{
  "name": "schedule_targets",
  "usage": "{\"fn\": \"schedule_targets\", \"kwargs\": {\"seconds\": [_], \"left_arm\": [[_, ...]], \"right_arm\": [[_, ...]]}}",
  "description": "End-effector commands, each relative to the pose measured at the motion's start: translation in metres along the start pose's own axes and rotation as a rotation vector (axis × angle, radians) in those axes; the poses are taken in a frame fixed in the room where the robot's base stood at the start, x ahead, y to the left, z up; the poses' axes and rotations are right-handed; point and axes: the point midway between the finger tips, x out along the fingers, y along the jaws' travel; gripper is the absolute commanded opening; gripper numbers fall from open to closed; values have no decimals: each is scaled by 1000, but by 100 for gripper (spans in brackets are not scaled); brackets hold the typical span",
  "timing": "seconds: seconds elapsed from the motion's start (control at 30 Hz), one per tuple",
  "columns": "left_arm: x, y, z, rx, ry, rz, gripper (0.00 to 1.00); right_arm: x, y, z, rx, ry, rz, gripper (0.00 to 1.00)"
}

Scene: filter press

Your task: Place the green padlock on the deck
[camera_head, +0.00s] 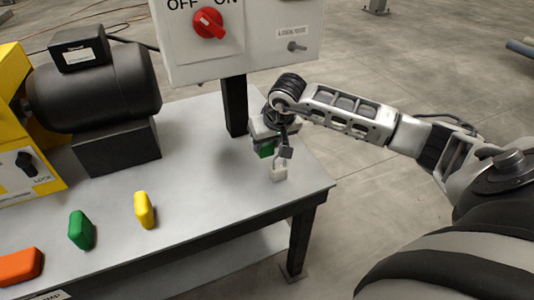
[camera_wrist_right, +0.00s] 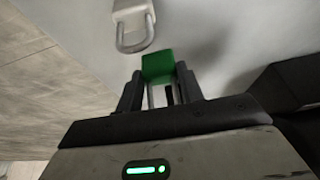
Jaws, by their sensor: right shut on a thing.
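The green padlock (camera_head: 266,149) is in my right gripper (camera_head: 276,146), over the right part of the grey deck (camera_head: 210,195). In the right wrist view the green padlock body (camera_wrist_right: 158,66) sticks out past the fingertips of the right gripper (camera_wrist_right: 159,82), and its shackle lies between the two fingers. The gripper is shut on it. I cannot tell whether the padlock touches the deck. My left gripper is not in view.
A white padlock (camera_head: 279,173) stands close by on the deck; it also shows in the right wrist view (camera_wrist_right: 130,22). The switch box (camera_head: 245,42) stands on a black post behind. Green (camera_head: 81,230), yellow (camera_head: 144,210) and orange (camera_head: 20,267) blocks lie left. The deck's middle is clear.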

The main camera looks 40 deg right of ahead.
Motion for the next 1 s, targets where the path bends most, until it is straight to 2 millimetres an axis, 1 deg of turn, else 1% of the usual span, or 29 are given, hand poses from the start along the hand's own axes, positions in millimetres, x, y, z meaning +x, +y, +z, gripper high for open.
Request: {"fn": "schedule_targets", "kwargs": {"seconds": [0.17,0.3,0.37,0.77,0.8,0.87,1.0], "left_arm": [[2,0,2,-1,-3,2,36],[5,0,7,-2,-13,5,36],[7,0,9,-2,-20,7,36],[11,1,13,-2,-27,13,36],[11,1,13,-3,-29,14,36],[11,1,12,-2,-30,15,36],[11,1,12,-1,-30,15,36]], "right_arm": [[12,2,-3,1,0,-1,5],[32,2,6,0,-3,-2,5],[38,2,8,1,-2,-2,5],[41,3,9,-1,2,0,5],[41,3,9,-1,1,0,43],[40,3,9,-1,1,0,60],[40,3,9,-1,0,0,60]]}}
